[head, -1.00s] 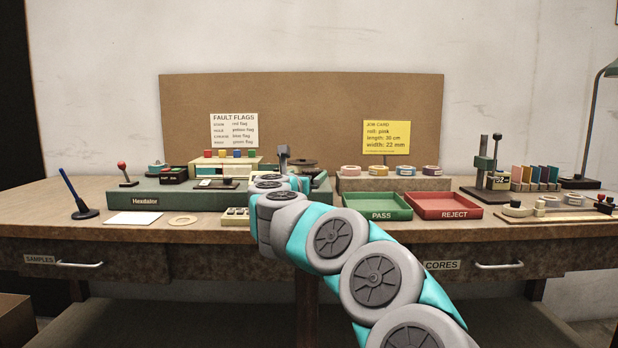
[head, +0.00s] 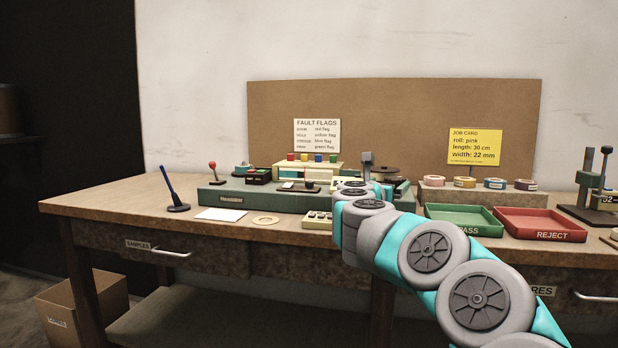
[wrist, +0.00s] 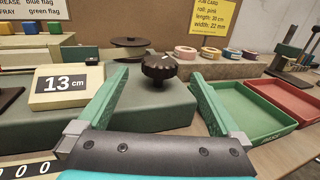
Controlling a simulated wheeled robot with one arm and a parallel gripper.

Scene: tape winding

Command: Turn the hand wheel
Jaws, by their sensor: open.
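The hand wheel (wrist: 158,67) is a black, lobed knob with a white mark. It stands on the green machine housing (wrist: 165,106) in the wrist view. My gripper (wrist: 160,78) is open, with one green finger on each side of the wheel in the picture. The wheel shows in the gap near the fingertips, and no finger visibly touches it. In the head view my arm hides the wheel, and the long green housing (head: 255,197) shows left of the arm.
The green PASS tray (wrist: 245,110) is close beside my right finger, with the red REJECT tray (wrist: 288,97) beyond. Several tape rolls (wrist: 208,53) stand on a block behind. A dark spool (wrist: 130,43) is behind the wheel. A blue pen stand (head: 175,190) is at left.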

